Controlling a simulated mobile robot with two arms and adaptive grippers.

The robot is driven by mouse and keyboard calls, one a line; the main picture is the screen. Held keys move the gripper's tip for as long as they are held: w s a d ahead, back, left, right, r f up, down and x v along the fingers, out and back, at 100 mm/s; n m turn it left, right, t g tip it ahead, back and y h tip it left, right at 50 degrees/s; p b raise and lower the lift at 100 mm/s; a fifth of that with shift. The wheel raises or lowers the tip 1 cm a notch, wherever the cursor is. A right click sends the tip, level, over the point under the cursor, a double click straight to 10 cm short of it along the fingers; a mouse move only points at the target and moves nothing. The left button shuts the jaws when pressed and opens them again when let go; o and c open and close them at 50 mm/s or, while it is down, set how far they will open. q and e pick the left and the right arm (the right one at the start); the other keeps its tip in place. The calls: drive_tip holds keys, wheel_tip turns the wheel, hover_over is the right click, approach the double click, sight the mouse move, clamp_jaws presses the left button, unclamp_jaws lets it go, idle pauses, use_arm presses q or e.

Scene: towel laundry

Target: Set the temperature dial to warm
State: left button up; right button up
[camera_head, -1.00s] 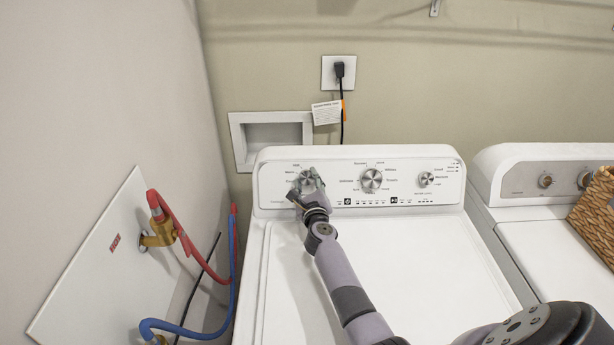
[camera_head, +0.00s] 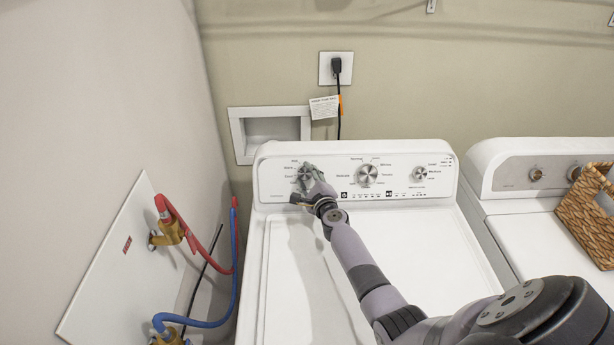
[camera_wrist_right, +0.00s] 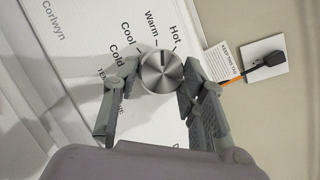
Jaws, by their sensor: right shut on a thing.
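The temperature dial (camera_head: 304,174) is the round silver knob at the left end of the white washer's (camera_head: 258,182) control panel, partly hidden by my gripper in the head view. In the right wrist view the dial (camera_wrist_right: 161,72) shows face-on, with Hot, Warm, Cool and Cold printed around it. Its dark mark points toward the Warm and Hot side; I cannot tell exactly which label it meets. My right gripper (camera_wrist_right: 160,80) is shut on the dial, one finger on each side. It also shows in the head view (camera_head: 307,186). My left gripper is not in view.
Two more knobs (camera_head: 367,174) (camera_head: 420,174) sit further right on the panel. A second machine (camera_head: 515,220) with a wicker basket (camera_head: 585,215) stands at the right. Red (camera_head: 190,230) and blue hoses (camera_head: 220,312) hang by the left wall. The washer lid is clear.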

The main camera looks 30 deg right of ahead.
drive_tip(key=shift+r, duration=0.1)
drive_tip(key=o, duration=1.1)
drive_tip(key=shift+o, duration=0.2)
drive_tip(key=shift+a, duration=0.1)
drive_tip(key=shift+s+a+r, duration=0.3)
drive_tip(key=shift+s+a, duration=0.05)
drive_tip(key=shift+s, duration=0.05)
drive_tip(key=f+v, duration=0.1)
drive_tip(key=v, duration=0.9)
drive_tip(key=shift+s+d+r, duration=0.15)
drive_tip(key=shift+s+d, duration=0.05)
drive_tip(key=shift+s, duration=0.35)
